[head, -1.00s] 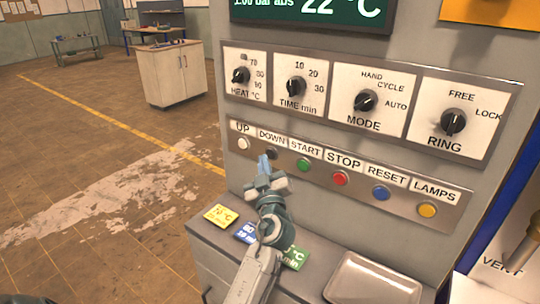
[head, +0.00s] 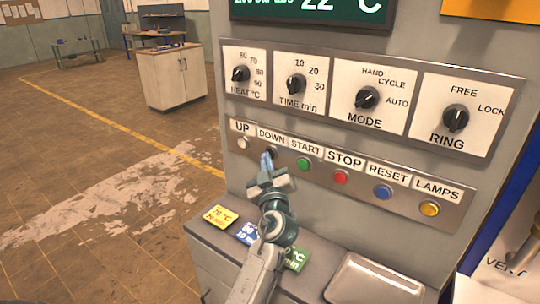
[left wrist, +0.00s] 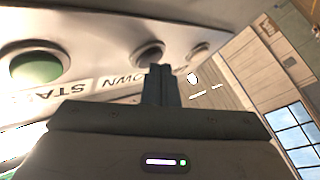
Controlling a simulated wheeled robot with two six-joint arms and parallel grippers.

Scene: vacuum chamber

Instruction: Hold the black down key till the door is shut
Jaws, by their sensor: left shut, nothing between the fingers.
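The black down key (head: 273,152) sits under the DOWN label on the panel's lower key strip, between the white UP key and the green START key. My left gripper (head: 267,160) is shut and empty, with its fingertips at the down key and partly covering it. In the left wrist view the closed fingertips (left wrist: 160,72) point at the dark key (left wrist: 149,54) in its round collar. Whether they touch or press it I cannot tell. The door is not in view, and neither is my right gripper.
The green START key (head: 304,164) and white UP key (head: 243,143) flank the down key closely. Dials (head: 367,98) sit above. A ledge below holds coloured cards (head: 221,216) and a metal tray (head: 375,279). Open floor lies left, with a cabinet (head: 174,76) farther back.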

